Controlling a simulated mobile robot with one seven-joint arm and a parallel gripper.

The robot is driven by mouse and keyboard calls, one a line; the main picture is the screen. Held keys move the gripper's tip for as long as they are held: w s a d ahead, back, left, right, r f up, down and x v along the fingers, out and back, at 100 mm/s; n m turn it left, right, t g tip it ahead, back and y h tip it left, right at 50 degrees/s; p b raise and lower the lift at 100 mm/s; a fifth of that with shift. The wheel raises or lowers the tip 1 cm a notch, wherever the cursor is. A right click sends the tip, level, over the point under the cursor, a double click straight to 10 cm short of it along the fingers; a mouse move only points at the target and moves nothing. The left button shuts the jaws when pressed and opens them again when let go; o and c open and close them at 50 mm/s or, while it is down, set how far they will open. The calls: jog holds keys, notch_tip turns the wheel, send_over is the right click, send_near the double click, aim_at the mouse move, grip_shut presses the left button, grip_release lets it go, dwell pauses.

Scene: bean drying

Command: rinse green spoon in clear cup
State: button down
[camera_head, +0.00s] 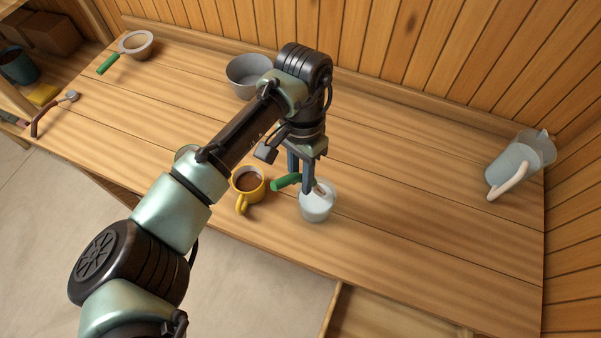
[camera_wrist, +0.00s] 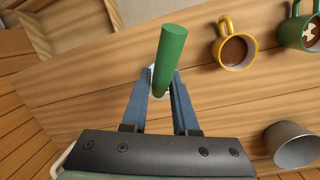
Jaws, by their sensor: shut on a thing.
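The spoon's green handle (camera_head: 284,181) sticks out to the left from my gripper (camera_head: 306,187) in the head view. My gripper is shut on the spoon, at the clear cup. The green handle (camera_wrist: 172,52) points up between the blue fingers in the wrist view. The clear cup (camera_head: 317,208) stands upright on the table, pale and translucent. The spoon's far end is at the cup's mouth; I cannot tell how deep it reaches. In the wrist view the fingers and handle hide nearly all of the cup.
A yellow mug (camera_head: 250,184) of brown liquid stands close left of the cup. A green mug (camera_wrist: 300,32) shows in the wrist view. A grey bowl (camera_head: 243,82) and a strainer (camera_head: 136,48) are at the back. A pitcher (camera_head: 512,167) stands right; table between is clear.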

notch_tip(320, 180, down, 6)
jog(key=b, duration=0.3)
jog(key=shift+f, duration=0.15)
jog(key=shift+p, duration=0.4)
